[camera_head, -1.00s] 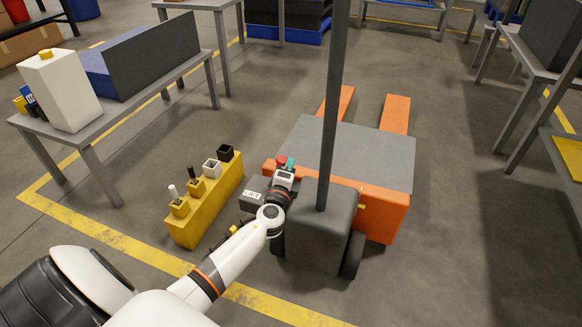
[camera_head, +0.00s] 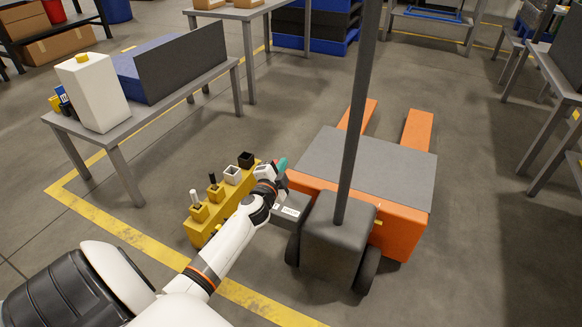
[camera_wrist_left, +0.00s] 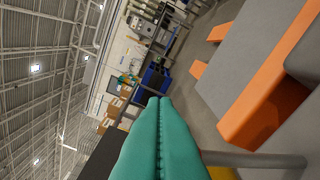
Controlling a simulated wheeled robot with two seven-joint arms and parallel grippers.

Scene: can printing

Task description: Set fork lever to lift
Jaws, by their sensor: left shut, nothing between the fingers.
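The pallet truck has a grey deck (camera_head: 370,165), orange forks (camera_head: 417,130) and a dark grey front housing (camera_head: 335,240) with a tall pole (camera_head: 358,110). A small white label (camera_head: 291,211), too small to read now, is on the grey box at the housing's left. My left gripper (camera_head: 281,164), with teal fingertips, is just above and left of that box. In the left wrist view its teal fingers (camera_wrist_left: 160,135) are pressed together with nothing between them. A grey rod (camera_wrist_left: 255,160) passes beside them. I cannot clearly make out the fork lever; my wrist may hide it. My right gripper is out of view.
A yellow holder (camera_head: 197,234) with several small pots stands on the floor, left of the truck and behind my left forearm. A grey table (camera_head: 150,108) with a white canister (camera_head: 93,92) is at the left. The floor right of the truck is clear.

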